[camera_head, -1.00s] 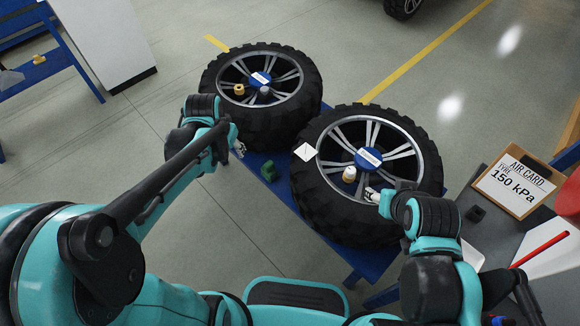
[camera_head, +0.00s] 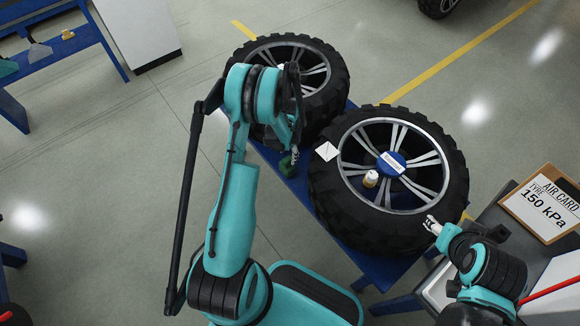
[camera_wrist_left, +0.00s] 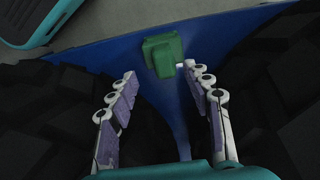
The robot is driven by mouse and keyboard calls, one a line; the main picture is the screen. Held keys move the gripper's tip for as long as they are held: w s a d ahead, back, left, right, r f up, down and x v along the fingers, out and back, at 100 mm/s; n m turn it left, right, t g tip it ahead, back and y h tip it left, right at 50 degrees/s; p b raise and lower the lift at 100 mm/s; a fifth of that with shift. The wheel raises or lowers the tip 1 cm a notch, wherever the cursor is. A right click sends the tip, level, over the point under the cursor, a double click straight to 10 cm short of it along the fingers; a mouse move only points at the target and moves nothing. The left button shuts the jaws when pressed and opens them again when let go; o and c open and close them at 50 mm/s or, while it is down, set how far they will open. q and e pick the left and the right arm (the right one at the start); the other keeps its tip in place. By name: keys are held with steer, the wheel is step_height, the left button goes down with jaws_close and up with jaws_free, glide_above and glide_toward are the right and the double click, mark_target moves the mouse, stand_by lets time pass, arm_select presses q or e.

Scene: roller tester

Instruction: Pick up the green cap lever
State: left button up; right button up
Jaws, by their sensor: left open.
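The green cap lever (camera_head: 287,167) lies on the blue bench (camera_head: 299,187) in the gap between the two tyres. It also shows in the left wrist view (camera_wrist_left: 161,56), beyond and between my open fingers. My left gripper (camera_head: 292,155) is just above and beside the lever in the head view, partly hidden by its arm. In the left wrist view the left gripper (camera_wrist_left: 162,92) is open with nothing between its fingers. My right gripper (camera_head: 432,224) is by the right edge of the near tyre; its fingers are too small to tell open from shut.
A clipboard (camera_head: 545,205) reads 150 kPa at right.

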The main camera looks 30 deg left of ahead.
mark_target(287, 159)
arm_select(q)
steer(key=f+b, duration=0.1)
steer(key=f, duration=0.2)
steer(key=f+b, duration=0.1)
steer(key=shift+a+f+b, duration=0.3)
steer(key=shift+a+f, duration=0.05)
steer(key=shift+f, duration=0.4)
steer(key=shift+r, duration=0.1)
steer(key=shift+c, duration=0.9)
jaws_close()
